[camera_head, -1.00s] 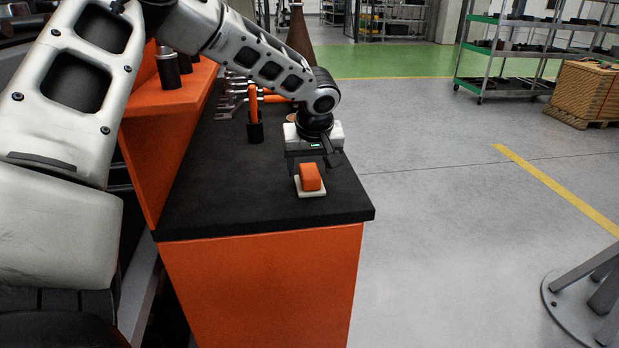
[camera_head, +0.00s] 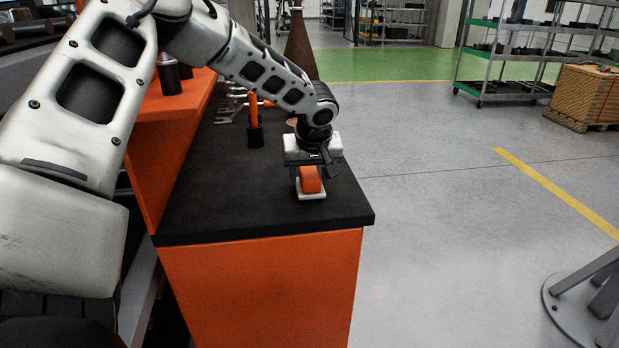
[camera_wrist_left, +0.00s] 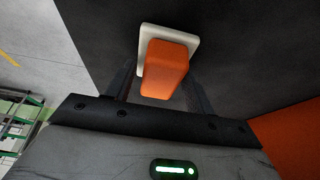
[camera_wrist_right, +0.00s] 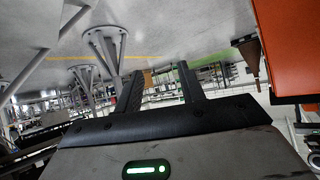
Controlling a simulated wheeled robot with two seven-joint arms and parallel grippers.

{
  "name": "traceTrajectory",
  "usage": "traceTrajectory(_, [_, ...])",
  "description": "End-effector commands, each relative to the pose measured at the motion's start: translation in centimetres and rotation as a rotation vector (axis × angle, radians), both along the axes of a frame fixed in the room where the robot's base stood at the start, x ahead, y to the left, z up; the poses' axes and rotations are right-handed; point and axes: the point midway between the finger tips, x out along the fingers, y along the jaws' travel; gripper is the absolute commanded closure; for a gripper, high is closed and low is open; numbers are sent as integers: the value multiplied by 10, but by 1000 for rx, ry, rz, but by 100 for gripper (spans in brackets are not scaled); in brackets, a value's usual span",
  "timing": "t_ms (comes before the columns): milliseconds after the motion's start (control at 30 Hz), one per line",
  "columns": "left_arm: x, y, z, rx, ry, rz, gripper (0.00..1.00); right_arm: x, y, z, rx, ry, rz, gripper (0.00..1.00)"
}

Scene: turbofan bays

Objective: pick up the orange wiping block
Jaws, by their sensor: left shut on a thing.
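The orange wiping block (camera_head: 310,180) sits on a small white pad (camera_head: 312,196) on the black bench top, near its front right corner. My left gripper (camera_head: 309,176) is over it from above, shut on the block. In the left wrist view the block (camera_wrist_left: 165,68) stands between the two fingers of the left gripper (camera_wrist_left: 160,85), with the white pad (camera_wrist_left: 147,33) behind it. My right gripper (camera_wrist_right: 160,85) shows only in its own wrist view, fingers apart and nothing between them, away from the bench top.
The black bench top (camera_head: 230,210) has an orange front. An orange-handled tool in a black holder (camera_head: 254,133) and several wrenches (camera_head: 230,107) are behind the left gripper. An orange shelf (camera_head: 150,150) rises at the left.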

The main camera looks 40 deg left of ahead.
Motion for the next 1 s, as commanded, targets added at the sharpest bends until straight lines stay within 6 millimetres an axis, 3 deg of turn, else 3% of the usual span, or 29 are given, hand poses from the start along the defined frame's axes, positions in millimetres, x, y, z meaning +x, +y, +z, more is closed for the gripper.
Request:
traceTrajectory(200, [-2,-2,30,-3,-4,-1,69,1,0,-1,1,-2,-1,61])
traceTrajectory(500, [-49,-27,89,-2,-6,-5,69,2,3,-4,20,-5,-9,61])
traceTrajectory(700, [-88,-48,105,-1,-3,-4,69,3,4,-7,33,-8,-12,61])
traceTrajectory(1000, [-118,-64,122,-1,-1,-3,69,1,5,-6,38,-9,-13,61])
